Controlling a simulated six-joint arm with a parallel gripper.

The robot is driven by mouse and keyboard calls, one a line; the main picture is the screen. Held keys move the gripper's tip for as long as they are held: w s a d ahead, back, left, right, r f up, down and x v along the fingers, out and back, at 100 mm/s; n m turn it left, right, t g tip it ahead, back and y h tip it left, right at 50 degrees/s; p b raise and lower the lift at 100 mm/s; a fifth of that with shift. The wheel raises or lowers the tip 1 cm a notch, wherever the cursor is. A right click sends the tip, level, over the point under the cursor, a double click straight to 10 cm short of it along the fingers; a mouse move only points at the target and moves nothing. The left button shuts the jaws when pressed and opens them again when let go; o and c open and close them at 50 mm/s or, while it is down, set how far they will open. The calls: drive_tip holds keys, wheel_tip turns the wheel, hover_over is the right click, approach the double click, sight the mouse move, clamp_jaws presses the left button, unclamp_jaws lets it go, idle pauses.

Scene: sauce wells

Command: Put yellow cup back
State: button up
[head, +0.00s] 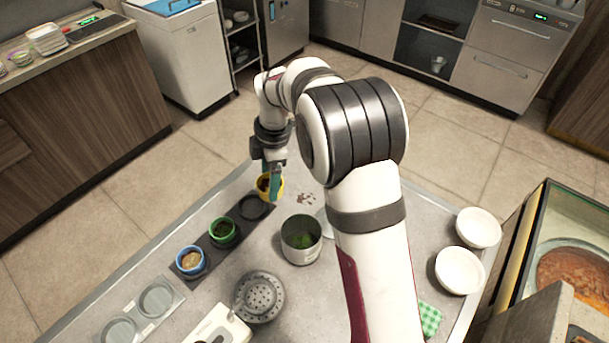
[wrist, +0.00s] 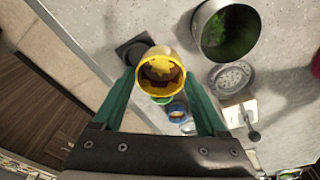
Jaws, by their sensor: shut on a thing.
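The yellow cup (head: 277,190) is between the teal fingers of my gripper (head: 272,173), and dark contents show inside it. In the wrist view the yellow cup (wrist: 150,55) sits between the fingertips (wrist: 159,76), its mouth towards the camera, with brown sauce around its inner wall. The dark strip (head: 239,246) holds a green cup (head: 223,230) and a blue cup (head: 190,260). An empty round well (head: 254,207) lies at its far end, just below and left of the yellow cup in the head view. The cup's height above the counter is hard to tell.
A steel pot with green contents (head: 301,240) stands right of the strip. A perforated round dish (head: 258,297) is nearer. White bowls (head: 478,228) stand at the right, and a brown spill (head: 306,198) lies on the counter. Empty grey holders (head: 155,299) are at the left.

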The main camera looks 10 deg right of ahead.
drive_tip(key=shift+w+a+f+m, duration=0.45)
drive_tip(key=shift+w+a+f, duration=0.35)
drive_tip(key=shift+f, duration=0.9)
drive_tip(key=shift+w+a+f+m, duration=0.5)
drive_tip(key=shift+a+f, duration=0.55)
drive_tip(key=shift+f, duration=0.6)
drive_tip(key=shift+w+a+f+m, duration=0.55)
drive_tip(key=shift+a+f, duration=0.35)
drive_tip(key=shift+f, duration=0.8)
drive_tip(key=shift+f, duration=0.55)
drive_tip(key=o, duration=1.3)
wheel_tip(320, 180, up, 8)
